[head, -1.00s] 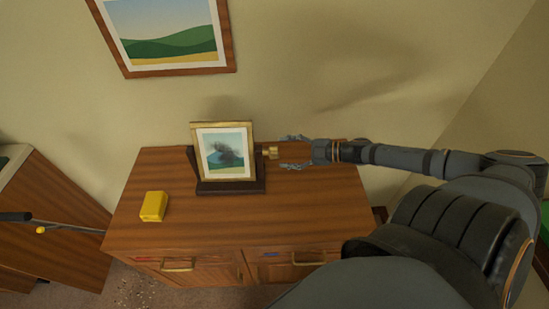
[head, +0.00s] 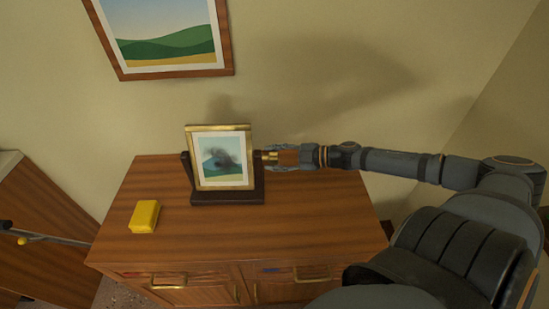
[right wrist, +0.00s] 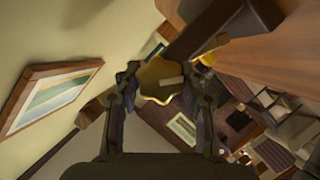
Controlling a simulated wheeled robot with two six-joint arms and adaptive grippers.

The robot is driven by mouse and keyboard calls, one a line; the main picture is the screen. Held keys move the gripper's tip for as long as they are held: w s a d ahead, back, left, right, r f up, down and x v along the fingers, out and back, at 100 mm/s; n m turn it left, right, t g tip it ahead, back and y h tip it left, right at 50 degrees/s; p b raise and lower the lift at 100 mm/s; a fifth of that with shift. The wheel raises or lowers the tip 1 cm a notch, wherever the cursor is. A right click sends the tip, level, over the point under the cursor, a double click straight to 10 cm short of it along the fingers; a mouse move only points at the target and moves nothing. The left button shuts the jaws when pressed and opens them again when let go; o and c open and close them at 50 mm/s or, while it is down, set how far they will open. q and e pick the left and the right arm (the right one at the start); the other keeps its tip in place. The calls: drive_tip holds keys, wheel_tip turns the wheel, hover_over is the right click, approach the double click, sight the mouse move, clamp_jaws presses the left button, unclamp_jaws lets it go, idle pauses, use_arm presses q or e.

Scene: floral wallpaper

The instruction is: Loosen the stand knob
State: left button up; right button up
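The gold stand knob (head: 268,157) sticks out from the right side of a dark wooden stand (head: 228,197) on the wooden cabinet. The stand holds a gold-framed picture (head: 220,158) with a dark smudge, leaning back slightly. My right gripper (head: 280,157) reaches in from the right with its fingers around the knob. In the right wrist view, the lobed gold knob (right wrist: 160,82) sits between the two fingertips (right wrist: 160,88). The fingers are spread, with little gap beside the knob; firm contact cannot be made out. My left gripper is not in view.
A yellow block (head: 145,216) lies at the left of the cabinet top (head: 300,225). A framed landscape (head: 165,35) hangs on the wall behind. A black-and-grey rod with a yellow ball (head: 22,240) shows at the left edge. The cabinet top's front is clear.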

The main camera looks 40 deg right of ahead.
drive_tip(key=c, duration=0.4)
drive_tip(key=shift+o, duration=0.2)
drive_tip(key=shift+f+m+g+b, duration=0.25)
drive_tip(key=shift+m+g+b, duration=0.45)
drive_tip(key=shift+m+b, duration=0.45)
drive_tip(key=shift+m, duration=0.05)
drive_tip(key=shift+r+m+g, duration=0.2)
drive_tip(key=shift+m+g, duration=0.1)
drive_tip(key=o, duration=1.2)
drive_tip(key=shift+c, duration=0.2)
